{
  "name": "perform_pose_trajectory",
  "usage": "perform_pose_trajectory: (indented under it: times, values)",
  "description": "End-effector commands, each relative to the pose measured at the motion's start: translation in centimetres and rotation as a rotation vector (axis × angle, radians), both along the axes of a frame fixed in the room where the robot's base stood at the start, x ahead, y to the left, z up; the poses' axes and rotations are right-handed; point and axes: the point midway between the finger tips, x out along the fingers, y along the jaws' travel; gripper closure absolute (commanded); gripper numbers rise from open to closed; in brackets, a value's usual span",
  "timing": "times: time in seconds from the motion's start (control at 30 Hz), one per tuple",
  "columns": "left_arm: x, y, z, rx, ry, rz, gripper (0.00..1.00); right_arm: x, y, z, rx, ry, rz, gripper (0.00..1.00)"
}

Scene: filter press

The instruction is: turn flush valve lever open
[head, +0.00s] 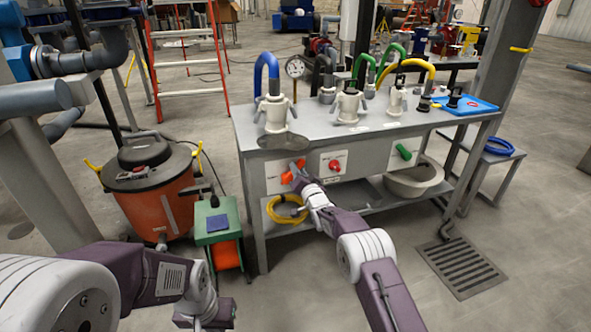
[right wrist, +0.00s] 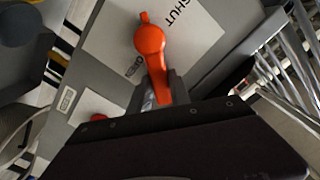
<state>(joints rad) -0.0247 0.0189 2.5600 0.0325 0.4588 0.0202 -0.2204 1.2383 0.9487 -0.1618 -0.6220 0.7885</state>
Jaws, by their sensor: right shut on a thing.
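The orange flush valve lever (head: 291,173) is on the left plate of the grey bench's front panel. In the right wrist view the lever (right wrist: 150,42) has a round hub, a small pointer stub and a handle running down into my right gripper (right wrist: 165,92). My right gripper (head: 301,177) is shut on the handle, whose end is partly hidden by the jaws. The white plate (right wrist: 112,40) reads SHUT beside the stub and a partly covered word near the handle. My left gripper (head: 215,314) is low at the left, apart from the bench; its jaws are unclear.
A yellow hose coil (head: 286,209) and a pale basin (head: 413,181) sit on the lower shelf. An orange drum (head: 157,205) and green box (head: 219,222) stand left of the bench.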

Motion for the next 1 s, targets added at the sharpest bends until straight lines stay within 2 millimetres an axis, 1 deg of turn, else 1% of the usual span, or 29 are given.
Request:
perform_pose_trajectory:
  times: [0.3, 0.87, 0.9, 0.97, 1.0]
  values:
    - [0.0, 0.0, 0.16, 0.0, 0.0, 0.0, 1.0, 0.15, -0.54, -0.55, 0.113, 0.039, -0.001, 1.0]
    - [0.0, 0.0, 0.17, 0.0, 0.0, 0.0, 1.0, 0.19, -0.64, -0.65, 0.141, 0.047, -0.002, 1.0]
    - [0.0, 0.0, 0.17, 0.0, 0.0, 0.0, 1.0, 0.19, -0.64, -0.65, 0.141, 0.047, -0.002, 0.71]
    - [0.0, 0.0, 0.17, 0.0, 0.0, 0.0, 1.0, 0.2, -0.65, -0.65, 0.14, 0.047, -0.002, 0.55]
    - [0.0, 0.0, 0.17, 0.0, 0.0, 0.0, 1.0, 0.2, -0.64, -0.63, 0.14, 0.047, -0.002, 0.55]
